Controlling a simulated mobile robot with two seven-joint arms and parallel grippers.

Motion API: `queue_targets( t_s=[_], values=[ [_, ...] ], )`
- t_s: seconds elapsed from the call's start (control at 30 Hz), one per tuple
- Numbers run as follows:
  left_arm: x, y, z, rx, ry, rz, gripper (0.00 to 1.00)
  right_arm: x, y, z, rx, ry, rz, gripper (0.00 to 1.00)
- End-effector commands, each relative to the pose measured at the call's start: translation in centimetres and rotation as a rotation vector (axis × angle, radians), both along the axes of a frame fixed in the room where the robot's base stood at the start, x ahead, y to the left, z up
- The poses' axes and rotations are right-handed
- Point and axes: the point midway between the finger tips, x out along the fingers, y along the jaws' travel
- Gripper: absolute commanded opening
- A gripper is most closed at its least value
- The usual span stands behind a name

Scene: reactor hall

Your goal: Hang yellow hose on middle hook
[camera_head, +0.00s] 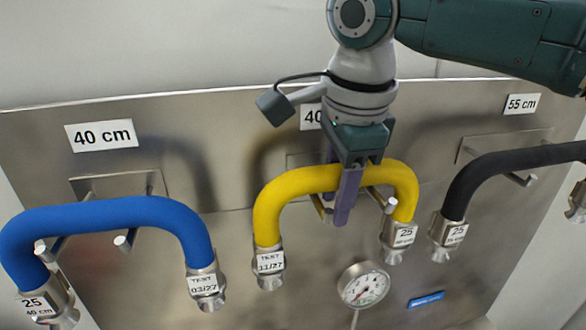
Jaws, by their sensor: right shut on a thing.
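The yellow hose (290,187) is bent into an arch with metal end fittings hanging down on both sides. It is at the middle hook (390,204), whose peg ends show just below the arch. I cannot tell whether the hose rests on the pegs or sits slightly above them. My right gripper (345,195) reaches down from above, and its purple fingers are shut on the top of the yellow hose. The gripper hides part of the hook's back plate and part of the label above it. My left gripper is not in view.
A blue hose (110,213) hangs on the left hook (122,242) under a 40 cm label (101,135). A black hose (490,170) hangs at the right hook under a 55 cm label (522,104).

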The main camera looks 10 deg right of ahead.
Motion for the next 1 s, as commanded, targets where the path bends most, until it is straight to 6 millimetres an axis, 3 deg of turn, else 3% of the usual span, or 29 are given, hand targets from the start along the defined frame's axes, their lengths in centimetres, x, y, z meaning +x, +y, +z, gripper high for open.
queue_targets(
  t_s=[0.43,0.47,0.5,0.77,1.0],
  values=[
    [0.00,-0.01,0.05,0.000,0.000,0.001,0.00,0.05,0.03,0.05,0.001,-0.002,0.000,0.00],
    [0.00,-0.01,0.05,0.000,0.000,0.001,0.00,0.05,0.03,0.05,0.001,-0.002,0.000,0.40],
    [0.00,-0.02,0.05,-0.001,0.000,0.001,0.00,0.05,0.03,0.05,0.001,-0.002,0.000,0.45],
    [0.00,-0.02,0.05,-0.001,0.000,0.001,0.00,0.02,0.01,0.00,0.000,-0.001,0.000,0.74],
    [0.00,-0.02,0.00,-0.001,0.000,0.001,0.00,-0.04,-0.01,-0.09,0.000,0.001,0.000,0.74]
  ],
)
